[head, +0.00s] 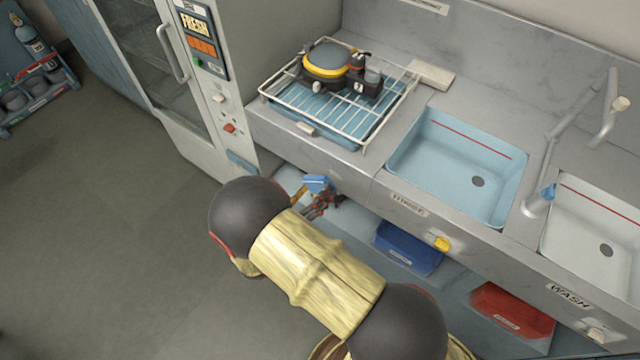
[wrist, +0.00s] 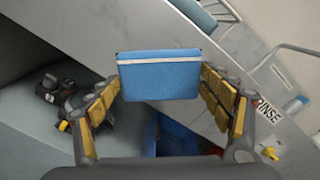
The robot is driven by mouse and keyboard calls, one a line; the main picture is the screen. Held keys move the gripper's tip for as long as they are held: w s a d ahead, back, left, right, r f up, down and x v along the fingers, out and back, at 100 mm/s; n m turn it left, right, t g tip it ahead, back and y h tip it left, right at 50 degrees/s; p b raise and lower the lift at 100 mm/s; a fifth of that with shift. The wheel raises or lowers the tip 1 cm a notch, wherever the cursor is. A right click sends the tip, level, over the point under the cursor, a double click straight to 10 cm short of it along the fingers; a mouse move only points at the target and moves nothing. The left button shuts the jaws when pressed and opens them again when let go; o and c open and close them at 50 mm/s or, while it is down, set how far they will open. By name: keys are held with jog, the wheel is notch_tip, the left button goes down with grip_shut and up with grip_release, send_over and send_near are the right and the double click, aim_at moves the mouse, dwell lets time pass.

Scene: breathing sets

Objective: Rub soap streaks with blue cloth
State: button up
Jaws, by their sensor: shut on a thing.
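The blue cloth (wrist: 158,78) is a folded, pad-like piece with a pale seam near its top edge. My gripper (wrist: 157,90) is shut on it, with yellow-padded fingers at its left and right sides. In the head view the cloth (head: 317,183) shows beyond my arm, near the counter's front edge at the left. My gripper (head: 310,198) is partly hidden there by my arm. I cannot make out soap streaks in either view; the red lines inside the basins look like printed marks.
A wire rack (head: 345,115) holding a black and yellow mask stands on the counter. The rinse basin (head: 430,155) and wash basin (head: 585,235) lie to its right. Blue (head: 408,248) and red (head: 512,308) bins sit below. Dark gear (wrist: 52,88) lies left of my fingers.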

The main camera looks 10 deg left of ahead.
jog(key=shift+s+a, duration=0.25)
jog(key=shift+s, duration=0.45)
jog(key=shift+p+v, duration=0.4)
jog(key=shift+v, duration=1.1)
jog(key=shift+w, duration=0.1)
jog(key=shift+p+x, duration=0.45)
jog(key=shift+x, duration=3)
jog(key=shift+x, duration=1.05)
jog(key=shift+r, duration=0.1)
